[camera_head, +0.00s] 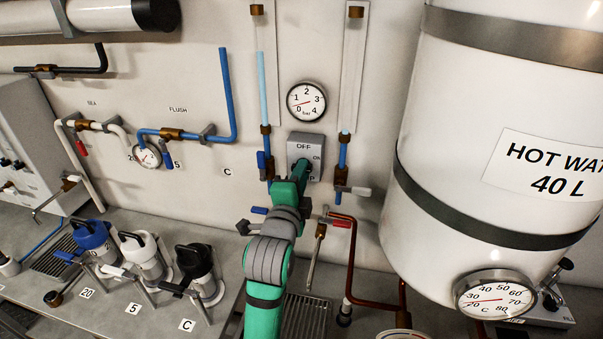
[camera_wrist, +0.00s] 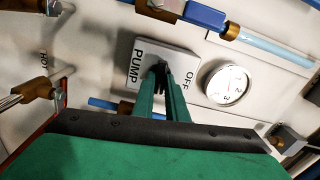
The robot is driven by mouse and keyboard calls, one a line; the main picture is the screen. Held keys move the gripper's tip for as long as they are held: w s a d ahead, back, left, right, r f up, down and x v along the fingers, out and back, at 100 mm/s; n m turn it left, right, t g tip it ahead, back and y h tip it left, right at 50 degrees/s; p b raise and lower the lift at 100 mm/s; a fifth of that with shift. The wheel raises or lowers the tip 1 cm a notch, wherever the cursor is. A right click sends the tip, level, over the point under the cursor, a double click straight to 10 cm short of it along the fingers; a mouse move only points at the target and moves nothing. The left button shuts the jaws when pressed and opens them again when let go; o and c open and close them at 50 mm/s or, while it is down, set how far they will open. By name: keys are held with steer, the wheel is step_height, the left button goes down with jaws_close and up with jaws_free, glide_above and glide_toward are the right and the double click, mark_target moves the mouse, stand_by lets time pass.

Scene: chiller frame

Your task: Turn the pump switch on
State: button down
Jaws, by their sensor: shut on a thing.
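The pump switch is a grey box (camera_head: 318,141) on the wall, marked OFF at the top, ON at the right and PUMP below. It also shows in the wrist view (camera_wrist: 186,62), turned on its side. My green gripper (camera_head: 301,168) reaches up to the face of the box. In the wrist view my gripper (camera_wrist: 162,76) has its two fingers shut on the dark switch knob (camera_wrist: 160,68) at the middle of the box. The fingers hide most of the knob, so I cannot tell which mark it points to.
A round pressure gauge (camera_head: 306,102) sits just above the switch. The white hot water tank (camera_head: 470,130) fills the right. Several filter housings and a blue pipe (camera_head: 228,95) are at the left.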

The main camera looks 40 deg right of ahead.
steer(key=shift+m, duration=0.7)
steer(key=shift+d, duration=0.1)
steer(key=c, duration=1.8)
jaws_free()
steer(key=shift+o, duration=0.2)
steer(key=v, duration=1.1)
steer(key=shift+d+f, duration=0.1)
steer(key=shift+d, duration=0.05)
